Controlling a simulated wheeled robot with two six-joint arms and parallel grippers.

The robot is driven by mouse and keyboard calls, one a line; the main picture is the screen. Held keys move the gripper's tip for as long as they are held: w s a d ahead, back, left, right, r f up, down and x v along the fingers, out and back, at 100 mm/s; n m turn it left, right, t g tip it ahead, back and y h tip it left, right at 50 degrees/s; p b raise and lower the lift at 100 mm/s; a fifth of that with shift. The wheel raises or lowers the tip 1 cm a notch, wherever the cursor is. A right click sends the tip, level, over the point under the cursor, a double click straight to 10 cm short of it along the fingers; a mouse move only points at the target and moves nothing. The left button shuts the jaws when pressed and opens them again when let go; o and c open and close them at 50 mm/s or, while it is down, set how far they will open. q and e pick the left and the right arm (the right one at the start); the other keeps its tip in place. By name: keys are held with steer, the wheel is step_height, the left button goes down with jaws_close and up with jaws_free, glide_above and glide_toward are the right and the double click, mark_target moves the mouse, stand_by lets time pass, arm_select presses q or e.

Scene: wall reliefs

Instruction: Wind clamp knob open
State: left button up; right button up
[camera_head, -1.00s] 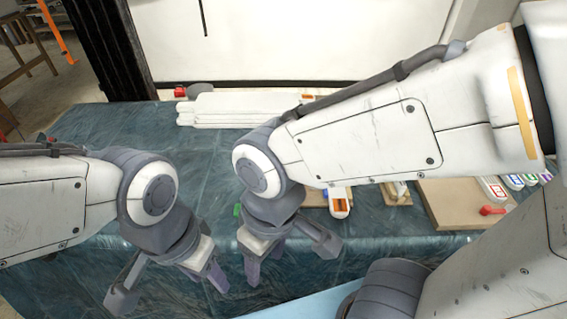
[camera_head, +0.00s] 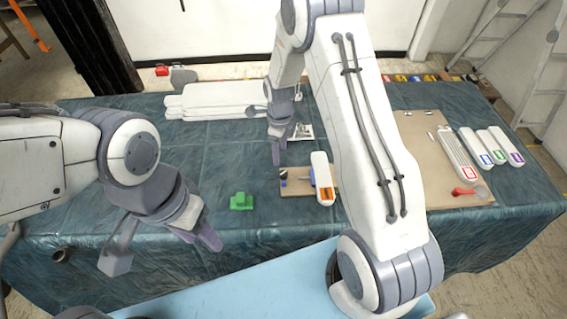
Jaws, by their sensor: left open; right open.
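I cannot clearly make out which part is the clamp knob. A small wooden block (camera_head: 293,190) on the table carries a small dark blue and black part (camera_head: 283,175) at its left end. My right gripper (camera_head: 278,152) is open and empty, fingers down, above and just behind the block's left end. My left gripper (camera_head: 210,236) is open and empty over the table's front left. My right arm hides part of the table right of the block.
A green block (camera_head: 241,201) sits left of the wooden block. White slats (camera_head: 215,100) lie stacked at the back.

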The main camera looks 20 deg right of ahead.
mark_target(283, 173)
steer(key=shift+m, duration=0.6)
steer(key=f+p, duration=0.1)
steer(key=f, duration=0.2)
steer(key=f+p, duration=0.1)
steer(key=f, duration=0.3)
steer(key=d+f+p, duration=0.1)
steer(key=f, duration=0.3)
steer(key=shift+w+f, duration=0.15)
steer(key=shift+f, duration=0.1)
jaws_close()
